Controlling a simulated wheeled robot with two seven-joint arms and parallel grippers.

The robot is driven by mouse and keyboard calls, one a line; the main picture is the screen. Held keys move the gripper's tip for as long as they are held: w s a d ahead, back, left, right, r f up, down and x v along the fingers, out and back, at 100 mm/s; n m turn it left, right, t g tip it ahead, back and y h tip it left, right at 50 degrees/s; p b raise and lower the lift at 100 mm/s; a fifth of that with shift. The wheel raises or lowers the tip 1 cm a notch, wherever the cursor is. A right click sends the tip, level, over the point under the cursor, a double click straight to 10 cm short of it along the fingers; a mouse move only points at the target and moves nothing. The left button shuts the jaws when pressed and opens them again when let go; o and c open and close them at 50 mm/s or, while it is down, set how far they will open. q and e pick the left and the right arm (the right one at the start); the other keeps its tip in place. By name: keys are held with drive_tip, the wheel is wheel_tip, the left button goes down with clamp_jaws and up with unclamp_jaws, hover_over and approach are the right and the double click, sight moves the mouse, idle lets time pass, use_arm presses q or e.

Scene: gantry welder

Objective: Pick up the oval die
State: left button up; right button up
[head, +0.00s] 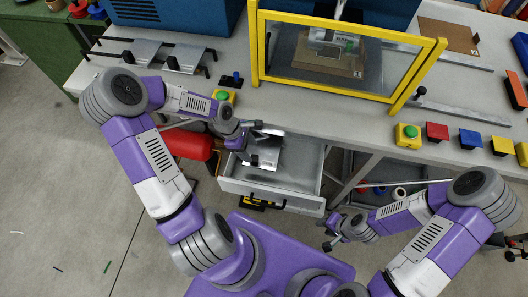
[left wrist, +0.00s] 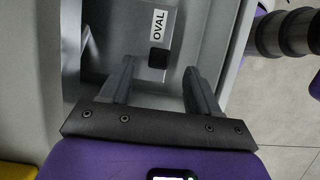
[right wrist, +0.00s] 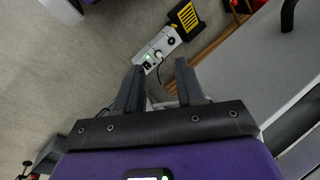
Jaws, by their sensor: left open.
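The oval die is a grey metal plate (left wrist: 120,45) with a white OVAL label and a black block (left wrist: 158,58) at its edge. In the head view the plate (head: 266,152) lies in the open drawer (head: 270,188). My left gripper (head: 262,146) is over the drawer. In the left wrist view its fingers (left wrist: 159,68) are open, one to each side of the black block; contact cannot be told. The left gripper hides part of the die in the head view. My right gripper (head: 331,232) is open and empty, in front of the bench; its fingers are apart in the right wrist view (right wrist: 159,66).
Two similar grey plates (head: 142,52) sit on black rails at the back left. A yellow-framed guard (head: 345,88) stands on the bench. Green-buttoned yellow boxes (head: 408,132) and coloured blocks (head: 470,138) line the front edge. A red cylinder (head: 188,144) is left of the drawer.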

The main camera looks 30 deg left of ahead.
sight(256, 158)
use_arm(q)
drive_tip(key=b+x, duration=0.2)
drive_tip(key=x, duration=0.5)
drive_tip(key=shift+f, duration=0.1)
clamp_jaws()
idle(1.3)
